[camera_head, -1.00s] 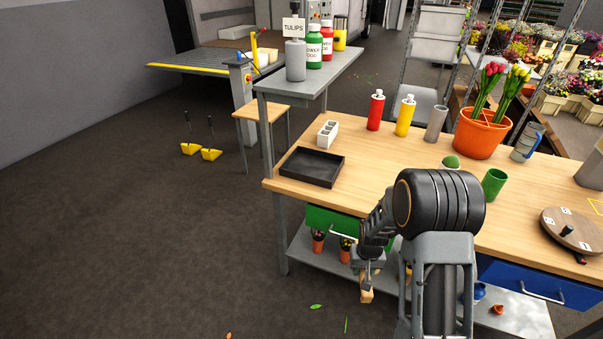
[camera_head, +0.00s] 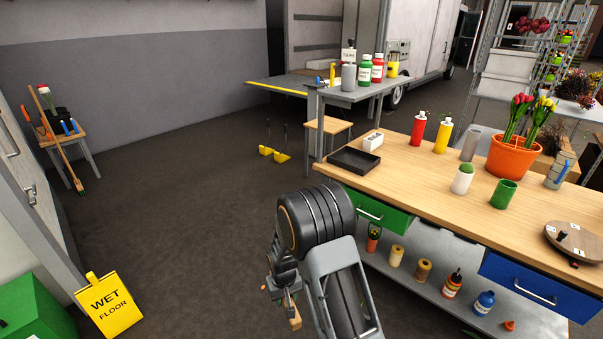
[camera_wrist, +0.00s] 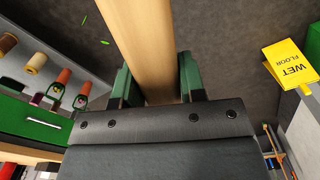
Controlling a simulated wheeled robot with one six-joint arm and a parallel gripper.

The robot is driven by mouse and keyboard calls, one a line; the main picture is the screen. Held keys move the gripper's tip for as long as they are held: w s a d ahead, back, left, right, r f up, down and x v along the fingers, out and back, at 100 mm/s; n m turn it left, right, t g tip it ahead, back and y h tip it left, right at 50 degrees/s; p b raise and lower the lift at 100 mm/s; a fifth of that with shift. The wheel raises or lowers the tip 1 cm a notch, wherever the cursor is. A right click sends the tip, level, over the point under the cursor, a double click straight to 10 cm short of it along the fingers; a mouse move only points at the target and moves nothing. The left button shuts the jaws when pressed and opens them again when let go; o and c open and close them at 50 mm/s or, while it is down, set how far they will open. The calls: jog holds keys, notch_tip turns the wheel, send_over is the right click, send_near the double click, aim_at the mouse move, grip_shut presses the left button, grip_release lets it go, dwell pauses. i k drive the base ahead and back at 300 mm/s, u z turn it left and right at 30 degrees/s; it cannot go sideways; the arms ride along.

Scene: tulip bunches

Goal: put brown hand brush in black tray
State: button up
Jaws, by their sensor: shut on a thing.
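The black tray (camera_head: 355,161) lies on the left end of the wooden workbench in the head view and looks empty. My gripper (camera_head: 294,309) is in front of the bench's left end, over the floor and below the bench top. It is shut on a light wooden piece, the brown hand brush (camera_head: 296,321). In the wrist view, the brush's wooden body (camera_wrist: 148,45) runs up between the two green fingers of my gripper (camera_wrist: 160,80). The brush's bristles cannot be made out.
On the bench (camera_head: 425,179) stand a white block (camera_head: 373,141) beside the tray, a red bottle (camera_head: 418,128), a yellow bottle (camera_head: 443,135) and an orange flower pot (camera_head: 511,157). A yellow wet-floor sign (camera_head: 110,305) stands at left. The floor between is clear.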

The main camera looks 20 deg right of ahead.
aim_at(356, 160)
jog(key=u, duration=0.75)
jog(key=i, duration=1.75)
jog(key=z, duration=1.1)
jog(key=i, duration=0.95)
jog(key=z, duration=1.25)
jog(key=i, duration=0.35)
jog(key=z, duration=0.35)
